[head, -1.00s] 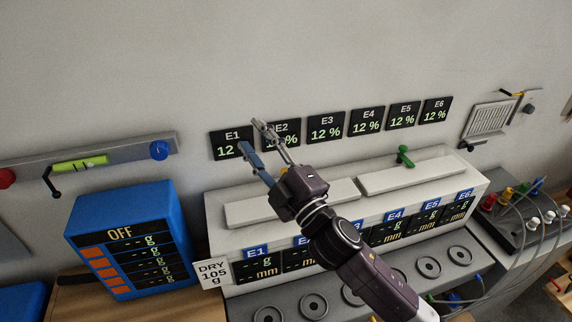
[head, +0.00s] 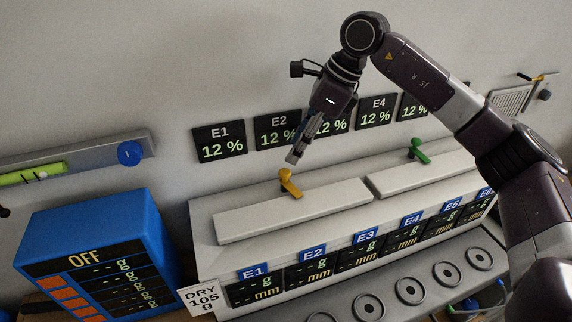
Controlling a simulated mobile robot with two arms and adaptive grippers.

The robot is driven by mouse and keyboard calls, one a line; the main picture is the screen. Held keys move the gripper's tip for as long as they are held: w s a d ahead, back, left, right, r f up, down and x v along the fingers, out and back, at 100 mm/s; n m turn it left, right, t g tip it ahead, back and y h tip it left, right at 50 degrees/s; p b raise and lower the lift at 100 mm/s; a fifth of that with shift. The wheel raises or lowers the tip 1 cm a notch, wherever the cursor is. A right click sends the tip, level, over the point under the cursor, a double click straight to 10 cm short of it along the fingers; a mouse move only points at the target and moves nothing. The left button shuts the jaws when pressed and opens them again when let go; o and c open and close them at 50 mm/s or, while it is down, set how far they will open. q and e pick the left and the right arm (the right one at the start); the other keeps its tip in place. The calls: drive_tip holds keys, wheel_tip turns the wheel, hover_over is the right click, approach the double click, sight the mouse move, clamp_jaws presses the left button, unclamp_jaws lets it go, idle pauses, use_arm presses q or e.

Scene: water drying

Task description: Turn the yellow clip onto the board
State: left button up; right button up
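The yellow clip (head: 289,184) stands at the back edge of the left pale board (head: 245,217) on the long white unit. Its lever points toward the front and overlaps the board in the picture. I cannot tell whether it presses on it. My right gripper (head: 293,157) points down just above and behind the clip. A small gap shows between its fingertips and the clip. The fingers are seen nearly edge-on, so their opening is unclear. My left gripper is not in view.
A green clip (head: 417,150) stands at the back of the right board (head: 425,172). E1 to E6 displays hang on the wall behind. A blue box marked OFF (head: 95,225) stands at the left. My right arm hides part of the right side.

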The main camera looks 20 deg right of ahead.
sight(286, 171)
drive_tip(key=shift+h, duration=0.3)
drive_tip(key=p+x, duration=0.1)
drive_tip(key=x, duration=0.3)
drive_tip(key=p+x, duration=0.1)
drive_tip(key=x, duration=0.2)
drive_tip(key=shift+s+d+f+p, duration=0.1)
drive_tip(key=shift+d+f+p, duration=0.15)
drive_tip(key=shift+p, duration=0.1)
drive_tip(key=shift+c, duration=0.7)
